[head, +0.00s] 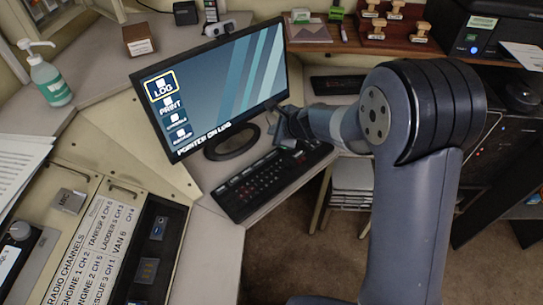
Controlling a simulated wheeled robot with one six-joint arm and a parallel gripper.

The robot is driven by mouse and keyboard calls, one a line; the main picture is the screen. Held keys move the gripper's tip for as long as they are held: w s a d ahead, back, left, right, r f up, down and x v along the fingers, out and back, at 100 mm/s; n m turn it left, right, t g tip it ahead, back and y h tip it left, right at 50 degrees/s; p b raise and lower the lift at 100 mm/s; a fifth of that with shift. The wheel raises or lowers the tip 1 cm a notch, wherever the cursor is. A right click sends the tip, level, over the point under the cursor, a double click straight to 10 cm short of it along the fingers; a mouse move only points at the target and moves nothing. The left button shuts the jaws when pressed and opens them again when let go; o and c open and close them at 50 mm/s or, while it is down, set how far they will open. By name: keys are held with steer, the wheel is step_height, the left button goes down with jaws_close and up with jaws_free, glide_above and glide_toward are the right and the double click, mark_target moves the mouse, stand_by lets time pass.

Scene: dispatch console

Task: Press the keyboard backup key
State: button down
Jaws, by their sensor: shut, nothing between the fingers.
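A black keyboard (262,187) lies on the grey desk in front of the monitor, with some reddish key markings. The single keys are too small to read, so I cannot tell which is the backup key. The monitor (222,80) shows icons labelled LOG and PRINT and two smaller ones. LOG has a yellow frame, and the bottom line reads "POINTER ON LOG". My gripper (283,133) is shut and empty, over the far right part of the keyboard by the monitor's lower right corner. My gripper and arm partly hide the keyboard's right end. I cannot tell whether the fingertips touch it.
A radio channels panel (95,240) fills the lower left. A green sanitizer bottle (49,82) and a small brown box (139,40) stand at the upper left. A wooden shelf with stamps (400,29) and a black printer (480,35) are at the back right.

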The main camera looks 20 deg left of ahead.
mark_target(274, 158)
step_height(274, 158, down, 8)
steer(key=b, duration=0.6)
steer(key=shift+r, duration=0.2)
stand_by(1.5)
steer(key=shift+f+b, duration=0.4)
steer(key=shift+b, duration=0.3)
steer(key=shift+f+b, duration=0.35)
steer(key=shift+r, duration=0.15)
stand_by(0.5)
steer(key=shift+r+p, duration=0.65)
steer(key=shift+p, duration=0.05)
steer(key=shift+r, duration=0.1)
steer(key=shift+r+p, duration=2.25)
steer(key=shift+r, duration=0.15)
